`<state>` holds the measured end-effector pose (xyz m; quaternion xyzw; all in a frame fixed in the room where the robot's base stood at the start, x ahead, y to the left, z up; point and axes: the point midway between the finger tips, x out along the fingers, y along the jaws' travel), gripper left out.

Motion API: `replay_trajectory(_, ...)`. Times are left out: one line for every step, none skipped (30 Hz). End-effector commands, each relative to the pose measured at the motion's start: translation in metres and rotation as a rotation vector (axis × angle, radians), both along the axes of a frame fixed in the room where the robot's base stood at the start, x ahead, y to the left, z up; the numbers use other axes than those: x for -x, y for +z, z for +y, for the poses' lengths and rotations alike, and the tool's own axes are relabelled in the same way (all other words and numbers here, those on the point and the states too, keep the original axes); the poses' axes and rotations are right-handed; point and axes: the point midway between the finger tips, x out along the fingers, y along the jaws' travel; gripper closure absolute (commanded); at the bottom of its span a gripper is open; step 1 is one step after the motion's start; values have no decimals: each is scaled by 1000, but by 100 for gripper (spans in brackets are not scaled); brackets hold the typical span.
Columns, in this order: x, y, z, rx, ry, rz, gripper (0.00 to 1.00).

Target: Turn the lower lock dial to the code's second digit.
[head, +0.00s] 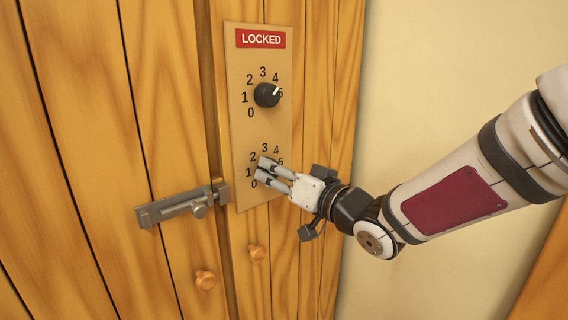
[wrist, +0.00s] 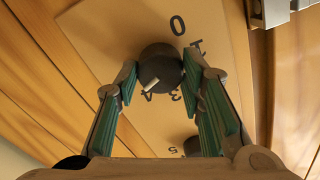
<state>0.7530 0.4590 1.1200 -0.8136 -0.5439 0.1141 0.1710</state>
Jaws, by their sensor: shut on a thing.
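My gripper (head: 263,170) is at the lower dial on the tan lock panel (head: 243,135). In the wrist view its two green-padded fingers (wrist: 158,85) are shut on the lower dial (wrist: 160,62), one on each side. The dial is black and round with a white pointer mark, which points down-left in that view, near the 4; the exact digit is unclear. In the head view my fingers hide this dial. The digits 0 to 4 show around it, and the 5 is mostly hidden.
The upper dial (head: 267,95) has its white mark towards the upper right, near 4 and a partly hidden 5. A red sign (head: 261,39) reads LOCKED. A grey bolt (head: 180,206) and wooden knobs (head: 205,280) are on the plank doors. A bare wall lies to the right.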

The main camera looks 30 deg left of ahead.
Motion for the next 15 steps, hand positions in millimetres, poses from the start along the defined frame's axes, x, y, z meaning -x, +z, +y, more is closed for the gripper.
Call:
replay_trajectory(2, 0, 0, -12, 2, 44, 92)
replay_trajectory(2, 0, 0, -22, 0, 67, 92)
replay_trajectory(1, 0, 0, -34, 0, 97, 92)
replay_trajectory(1, 0, 0, -43, 0, 118, 92)
replay_trajectory(2, 0, 0, -52, 1, 140, 92)
replay_trajectory(2, 0, 0, -63, 1, 165, 92)
replay_trajectory(1, 0, 0, -72, 1, 185, 92)
replay_trajectory(1, 0, 0, -79, 1, 202, 92)
replay_trajectory(1, 0, 0, -89, 1, 225, 92)
replay_trajectory(2, 0, 0, -95, 2, 240, 92)
replay_trajectory(2, 0, 0, -101, 2, 255, 92)
replay_trajectory(2, 0, 0, -108, 2, 271, 92)
replay_trajectory(1, -1, 0, -113, 1, 283, 92)
replay_trajectory(1, -1, 0, -118, 1, 295, 92)
replay_trajectory(1, -1, 0, -124, 2, 309, 92)
